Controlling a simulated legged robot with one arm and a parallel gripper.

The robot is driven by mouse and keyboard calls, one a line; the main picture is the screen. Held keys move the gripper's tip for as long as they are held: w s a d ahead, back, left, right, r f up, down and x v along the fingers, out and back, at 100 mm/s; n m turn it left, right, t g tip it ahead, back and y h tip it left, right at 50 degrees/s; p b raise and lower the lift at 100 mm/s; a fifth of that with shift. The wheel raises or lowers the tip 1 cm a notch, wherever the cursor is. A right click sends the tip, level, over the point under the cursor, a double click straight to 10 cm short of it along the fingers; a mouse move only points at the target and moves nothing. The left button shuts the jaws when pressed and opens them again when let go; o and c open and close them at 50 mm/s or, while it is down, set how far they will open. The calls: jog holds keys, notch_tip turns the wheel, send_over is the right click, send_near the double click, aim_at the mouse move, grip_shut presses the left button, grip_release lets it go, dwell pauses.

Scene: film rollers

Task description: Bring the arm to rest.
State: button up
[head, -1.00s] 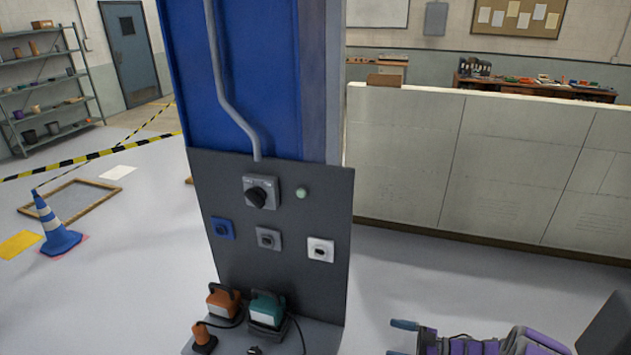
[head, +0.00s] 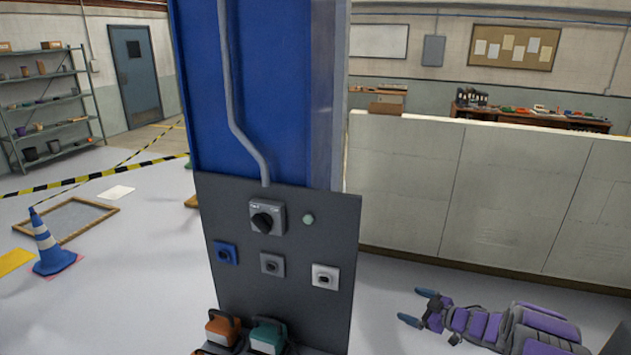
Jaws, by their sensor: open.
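My gripper (head: 414,306) is at the lower right of the head view, its two blue-grey fingers apart and pointing left. Nothing shows between the fingers. My purple and black arm (head: 487,326) stretches behind it toward the lower right corner. The gripper is apart from the dark panel on its left and seen over the floor.
A blue column (head: 266,90) carries a dark panel (head: 285,300) with a rotary switch (head: 266,218) and several sockets. Orange (head: 222,328) and green (head: 268,337) plug-like units sit at its foot. A pale low wall (head: 480,190) stands behind. A striped cone (head: 50,243) is at left.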

jog(key=w+d+r+m+t+h, duration=0.1)
jog(key=d+r+m+h, duration=0.1)
jog(key=d+r+h, duration=0.3)
jog(key=w+d+r+m+h, duration=0.1)
jog(key=w+r+m+h, duration=0.15)
jog(key=r, duration=0.45)
jog(key=s+a+r+m+g+h, duration=0.1)
jog(key=s+r+m+g+h, duration=0.15)
jog(key=s+r, duration=0.35)
jog(key=s+a+r+m+g+h, duration=0.1)
jog(key=s+r+m+h, duration=0.15)
jog(key=s, duration=0.55)
jog(key=s+a+g+y, duration=0.1)
jog(key=s+a+g, duration=0.2)
jog(key=s, duration=1.1)
jog(key=s+a+m+g+y, duration=0.1)
jog(key=s+a+g, duration=0.2)
jog(key=s+a, duration=0.7)
jog(key=s+a+m+g+y, duration=0.1)
jog(key=s+a+g, duration=0.3)
jog(key=s, duration=1.5)
jog(key=shift+s+a+f, duration=0.15)
jog(key=shift+a, duration=1)
jog(key=shift+a+y, duration=0.2)
jog(key=shift+y, duration=0.05)
jog(key=shift+d, duration=0.15)
